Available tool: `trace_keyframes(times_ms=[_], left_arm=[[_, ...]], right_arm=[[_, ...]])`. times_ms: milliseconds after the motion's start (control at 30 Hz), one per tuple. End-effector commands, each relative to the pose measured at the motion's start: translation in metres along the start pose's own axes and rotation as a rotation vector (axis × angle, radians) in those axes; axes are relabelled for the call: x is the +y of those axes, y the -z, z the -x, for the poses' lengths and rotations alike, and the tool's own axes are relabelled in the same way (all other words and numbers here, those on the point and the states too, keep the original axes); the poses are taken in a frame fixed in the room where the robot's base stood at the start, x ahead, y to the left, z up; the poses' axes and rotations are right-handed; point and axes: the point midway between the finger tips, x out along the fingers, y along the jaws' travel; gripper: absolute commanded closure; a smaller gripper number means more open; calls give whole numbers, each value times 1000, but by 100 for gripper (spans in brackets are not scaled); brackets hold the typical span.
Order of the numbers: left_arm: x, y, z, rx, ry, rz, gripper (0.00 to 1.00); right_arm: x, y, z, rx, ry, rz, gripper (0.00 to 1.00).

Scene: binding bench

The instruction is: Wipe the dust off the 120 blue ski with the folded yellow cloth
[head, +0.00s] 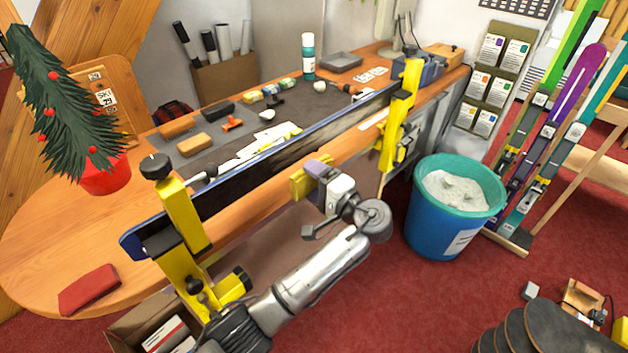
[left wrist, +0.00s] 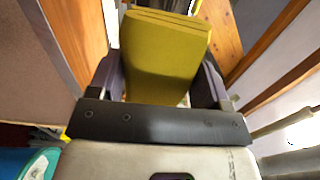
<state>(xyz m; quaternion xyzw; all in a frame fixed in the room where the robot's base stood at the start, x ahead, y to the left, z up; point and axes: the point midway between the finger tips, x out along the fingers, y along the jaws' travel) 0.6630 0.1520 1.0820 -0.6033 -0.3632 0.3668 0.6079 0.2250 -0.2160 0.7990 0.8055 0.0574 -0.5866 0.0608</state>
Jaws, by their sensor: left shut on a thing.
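The blue ski (head: 225,190) is held on edge in two yellow vises, one at its near left end (head: 182,215) and one toward its right end (head: 402,115). A brownish, dusty-looking patch (head: 290,152) shows along its middle. My left gripper (head: 317,172) is shut on the folded yellow cloth (head: 299,184), in front of the bench edge just below the ski's middle. I cannot tell whether cloth and ski touch. In the left wrist view the cloth (left wrist: 165,50) stands out between the two fingers. The number 120 is not readable. My right gripper is not in view.
The wooden bench (head: 60,245) carries a potted tree (head: 105,175), a red block (head: 90,289), and several small tools and blocks behind the ski. A blue bin (head: 450,220) stands right of my left arm. More skis (head: 560,110) lean at right.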

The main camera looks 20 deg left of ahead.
Motion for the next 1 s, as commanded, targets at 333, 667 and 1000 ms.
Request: trace_keyframes(times_ms=[333,667,1000], left_arm=[[1,0,-21,-3,0,0,47],[1,0,-50,-2,0,0,47],[-1,0,-58,0,0,1,47]], right_arm=[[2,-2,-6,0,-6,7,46],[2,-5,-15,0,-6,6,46],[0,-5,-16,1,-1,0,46]])
